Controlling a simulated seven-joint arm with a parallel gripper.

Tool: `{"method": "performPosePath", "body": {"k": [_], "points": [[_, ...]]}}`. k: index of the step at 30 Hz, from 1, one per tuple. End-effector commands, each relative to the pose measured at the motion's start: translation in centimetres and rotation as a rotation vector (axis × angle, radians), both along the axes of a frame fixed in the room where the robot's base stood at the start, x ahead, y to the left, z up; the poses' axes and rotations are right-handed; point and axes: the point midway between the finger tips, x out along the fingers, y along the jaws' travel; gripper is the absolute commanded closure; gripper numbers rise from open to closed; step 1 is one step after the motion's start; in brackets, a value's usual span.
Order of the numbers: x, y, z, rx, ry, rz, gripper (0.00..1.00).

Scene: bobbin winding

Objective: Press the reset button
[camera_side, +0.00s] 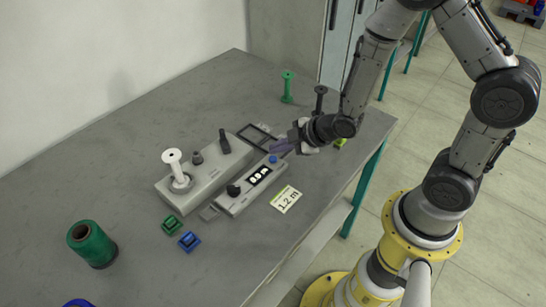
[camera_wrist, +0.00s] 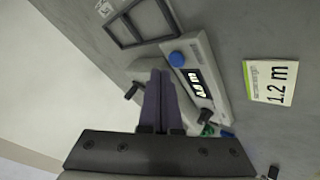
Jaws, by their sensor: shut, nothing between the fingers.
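A blue round button (camera_side: 273,159) sits at the far right end of a grey counter box (camera_side: 246,191) with a display and a black knob. In the wrist view the blue button (camera_wrist: 177,57) lies just right of my fingertips, at the box's upper end. My gripper (camera_side: 275,147) has purple fingers pressed together with nothing between them. In the side view its tips are close to the button, just behind it. In the wrist view my gripper (camera_wrist: 158,74) appears beside the button. I cannot tell whether it touches anything.
The winder (camera_side: 207,172) carries a white bobbin (camera_side: 173,160) and a black lever. A dark square frame (camera_side: 258,135) lies behind. Green (camera_side: 287,86) and black (camera_side: 320,100) bobbins stand farther back. A "1.2 m" card (camera_side: 286,199) lies in front; a green thread cone (camera_side: 91,244) stands left.

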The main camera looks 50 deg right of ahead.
Motion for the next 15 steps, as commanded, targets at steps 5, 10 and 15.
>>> {"method": "performPosePath", "body": {"k": [5, 10, 15], "points": [[-0.01, 0.02, -0.5, 0.0, 0.001, 0.001, 1.0], [0.03, 0.03, -0.83, 0.0, -0.001, 0.001, 1.0], [0.02, 0.03, -0.82, 0.001, -0.001, 0.001, 1.0]]}}
